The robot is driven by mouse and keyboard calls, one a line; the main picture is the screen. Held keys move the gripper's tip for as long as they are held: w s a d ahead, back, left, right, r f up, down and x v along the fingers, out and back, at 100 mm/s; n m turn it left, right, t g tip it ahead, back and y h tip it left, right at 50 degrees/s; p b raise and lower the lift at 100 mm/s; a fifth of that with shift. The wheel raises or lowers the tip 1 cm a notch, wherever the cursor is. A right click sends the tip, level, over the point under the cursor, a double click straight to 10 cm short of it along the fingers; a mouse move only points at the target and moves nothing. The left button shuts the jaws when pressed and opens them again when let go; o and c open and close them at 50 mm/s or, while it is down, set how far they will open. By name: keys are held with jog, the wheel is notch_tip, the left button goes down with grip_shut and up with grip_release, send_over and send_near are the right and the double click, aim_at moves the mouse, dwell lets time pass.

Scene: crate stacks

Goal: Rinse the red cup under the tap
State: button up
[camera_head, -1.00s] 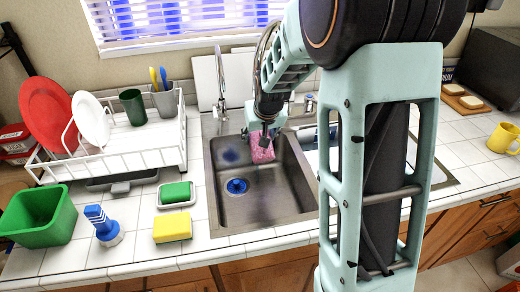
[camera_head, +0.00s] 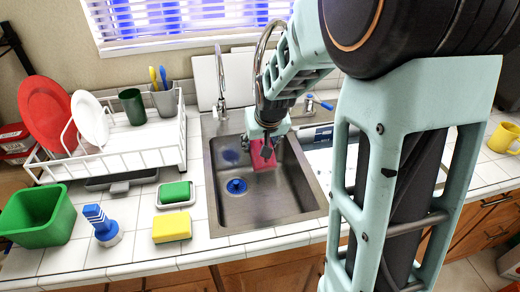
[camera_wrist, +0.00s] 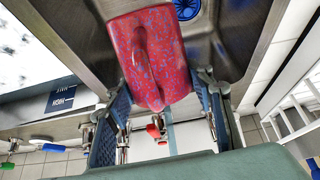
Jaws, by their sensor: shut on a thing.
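The red cup (camera_head: 266,161) is over the sink basin (camera_head: 297,206), in its back part near the tap. My gripper (camera_head: 264,144) is shut on it. In the wrist view the cup (camera_wrist: 165,58) is red with blue speckles, its handle toward the camera, and sits between the two dark fingers. The chrome gooseneck tap (camera_head: 262,52) rises behind my wrist, which hides its lower part. A second, thinner chrome spout (camera_head: 220,82) stands at the left of the sink. I cannot tell whether water is running.
A white dish rack (camera_head: 165,152) with plates stands left. A green tub (camera_head: 38,218), blue-and-white brush (camera_head: 102,224), green sponge (camera_head: 175,191) and yellow sponge (camera_head: 171,227) line the left counter. A yellow mug (camera_head: 503,138) is right. The blue drain (camera_head: 236,186) area is clear.

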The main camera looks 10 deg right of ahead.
jog(key=shift+s+r, duration=0.2)
jog(key=shift+s, duration=0.75)
jog(key=shift+s+r, duration=0.2)
jog(key=shift+s, duration=0.7)
jog(key=shift+s+r, duration=0.2)
jog(key=shift+s, duration=0.75)
